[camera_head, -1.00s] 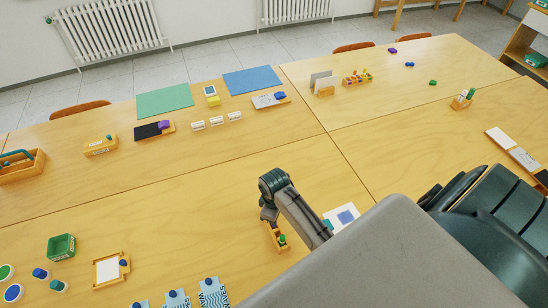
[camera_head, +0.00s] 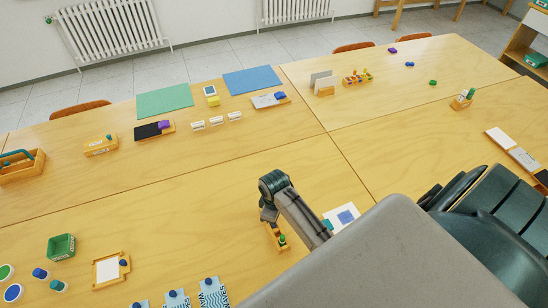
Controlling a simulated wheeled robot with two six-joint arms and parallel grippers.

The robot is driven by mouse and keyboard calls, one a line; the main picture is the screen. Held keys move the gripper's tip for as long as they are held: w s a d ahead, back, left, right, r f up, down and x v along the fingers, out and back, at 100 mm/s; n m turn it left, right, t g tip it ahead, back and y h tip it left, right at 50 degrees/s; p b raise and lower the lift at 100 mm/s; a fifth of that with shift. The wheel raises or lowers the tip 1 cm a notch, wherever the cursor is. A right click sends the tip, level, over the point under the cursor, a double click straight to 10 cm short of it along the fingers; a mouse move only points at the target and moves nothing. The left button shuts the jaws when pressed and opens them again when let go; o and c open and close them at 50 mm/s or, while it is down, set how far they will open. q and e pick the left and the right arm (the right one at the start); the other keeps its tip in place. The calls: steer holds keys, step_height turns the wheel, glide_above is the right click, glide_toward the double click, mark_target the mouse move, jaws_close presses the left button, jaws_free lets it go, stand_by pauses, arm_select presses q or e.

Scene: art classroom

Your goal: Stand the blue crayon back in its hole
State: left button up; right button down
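I cannot single out the blue crayon for sure. A narrow wooden block (camera_head: 278,243) stands on the near table, with a small green piece (camera_head: 283,239) at its near end. The dark wrist of one of my arms, seemingly the left, is over the block's far end. Its gripper (camera_head: 268,214) points down there and hides part of the block; its fingers are too small and covered to read, and I cannot tell whether it holds anything. My other gripper is not seen. A small blue piece (camera_head: 410,64) lies on the far right table, its kind unclear.
A wooden rack (camera_head: 357,78) with several coloured pieces stands on the far table. A green box (camera_head: 61,247) and a wooden tray (camera_head: 110,271) stand at left. The table between is clear.

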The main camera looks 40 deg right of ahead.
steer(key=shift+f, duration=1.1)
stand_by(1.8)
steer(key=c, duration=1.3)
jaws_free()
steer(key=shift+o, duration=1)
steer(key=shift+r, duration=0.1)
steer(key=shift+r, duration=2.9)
